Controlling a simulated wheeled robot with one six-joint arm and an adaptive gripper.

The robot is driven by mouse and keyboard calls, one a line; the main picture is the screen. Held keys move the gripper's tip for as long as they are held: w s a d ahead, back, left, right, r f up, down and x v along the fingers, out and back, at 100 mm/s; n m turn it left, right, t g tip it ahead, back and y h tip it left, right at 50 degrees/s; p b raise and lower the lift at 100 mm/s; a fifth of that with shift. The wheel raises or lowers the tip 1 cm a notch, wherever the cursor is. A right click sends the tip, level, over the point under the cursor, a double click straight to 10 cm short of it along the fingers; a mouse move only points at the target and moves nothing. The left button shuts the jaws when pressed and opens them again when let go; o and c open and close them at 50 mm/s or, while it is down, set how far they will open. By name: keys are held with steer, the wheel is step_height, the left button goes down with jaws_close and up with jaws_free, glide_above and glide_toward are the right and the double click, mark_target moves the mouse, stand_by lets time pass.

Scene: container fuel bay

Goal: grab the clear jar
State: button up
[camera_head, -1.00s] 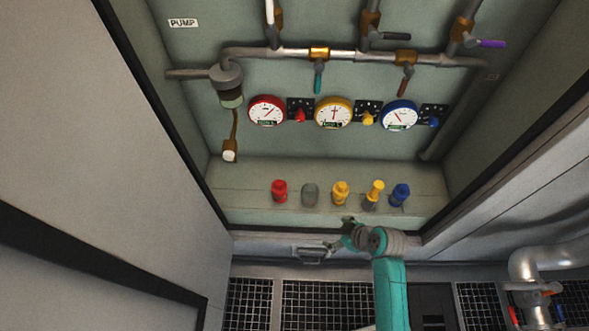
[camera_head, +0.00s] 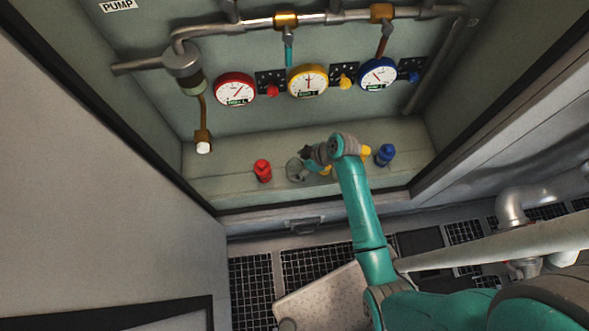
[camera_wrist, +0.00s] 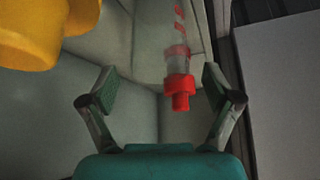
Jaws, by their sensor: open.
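The clear jar (camera_head: 296,169) stands on the ledge in the head view, looking grey and see-through, just right of the red bottle (camera_head: 262,170). My gripper (camera_head: 306,157) reaches down from the right, its tips close beside the jar and partly overlapping it. In the wrist view my gripper (camera_wrist: 160,95) is open, its two fingers wide apart. A red-capped shape (camera_wrist: 180,88) with a see-through part above it shows between and beyond the fingers. I cannot tell there which part is the jar, or whether the fingers touch it.
Yellow items are partly hidden behind my arm, and a blue bottle (camera_head: 385,155) stands to the right. A large yellow shape (camera_wrist: 28,35) is close at upper left in the wrist view. Gauges, such as the red one (camera_head: 235,89), and pipes line the back wall above.

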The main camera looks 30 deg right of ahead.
mark_target(291, 168)
steer(key=shift+x, duration=2.6)
steer(key=c, duration=1.2)
